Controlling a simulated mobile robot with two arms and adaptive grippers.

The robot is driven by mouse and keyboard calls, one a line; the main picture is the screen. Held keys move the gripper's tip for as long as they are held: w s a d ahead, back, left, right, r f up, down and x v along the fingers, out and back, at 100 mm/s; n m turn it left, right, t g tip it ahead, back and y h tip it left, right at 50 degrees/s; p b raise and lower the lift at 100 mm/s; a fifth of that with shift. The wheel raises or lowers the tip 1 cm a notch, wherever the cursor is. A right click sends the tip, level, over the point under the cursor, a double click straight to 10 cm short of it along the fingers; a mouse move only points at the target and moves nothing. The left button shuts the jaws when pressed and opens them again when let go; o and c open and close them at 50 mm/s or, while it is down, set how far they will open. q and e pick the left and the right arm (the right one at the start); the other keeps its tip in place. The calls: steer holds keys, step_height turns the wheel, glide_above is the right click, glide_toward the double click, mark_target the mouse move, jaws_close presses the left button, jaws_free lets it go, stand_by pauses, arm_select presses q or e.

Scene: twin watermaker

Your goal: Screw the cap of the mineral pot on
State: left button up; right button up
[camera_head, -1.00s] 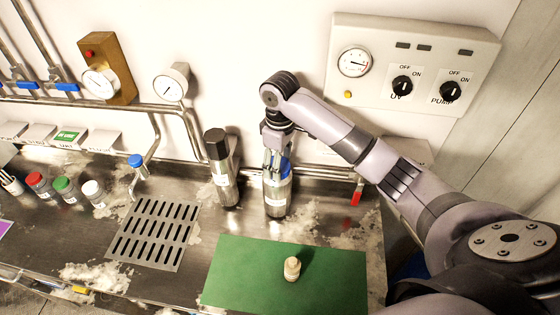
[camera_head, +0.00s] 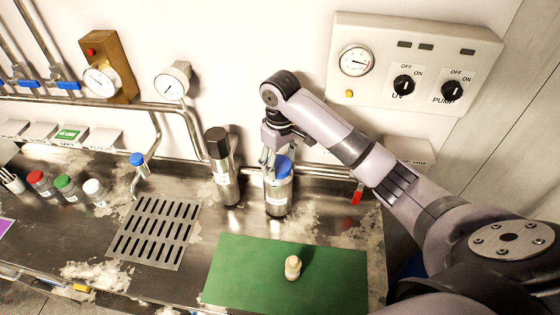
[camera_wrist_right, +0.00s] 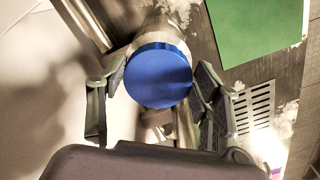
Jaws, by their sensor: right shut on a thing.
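The mineral pot (camera_head: 276,199), a grey cylinder with a white label, stands upright on the metal counter behind the green mat. Its blue cap (camera_head: 283,168) sits on its top; whether the thread is engaged cannot be told. My right gripper (camera_head: 275,166) comes down over the pot from above. In the right wrist view the blue cap (camera_wrist_right: 158,76) lies between the two fingers, and my right gripper (camera_wrist_right: 161,84) is shut on it. My left gripper is not in view.
A tall dark-topped bottle (camera_head: 223,168) stands close left of the pot. A small beige piece (camera_head: 292,267) stands on the green mat (camera_head: 240,275). A drain grate (camera_head: 155,232) and several capped jars are farther left. A red-handled valve (camera_head: 357,194) is at right.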

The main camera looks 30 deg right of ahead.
steer(key=m, duration=0.2)
steer(key=shift+a+m, duration=0.1)
steer(key=shift+m, duration=0.3)
steer(key=o, duration=1.6)
steer(key=shift+o, duration=0.2)
step_height(320, 180, up, 12)
steer(key=shift+f, duration=0.1)
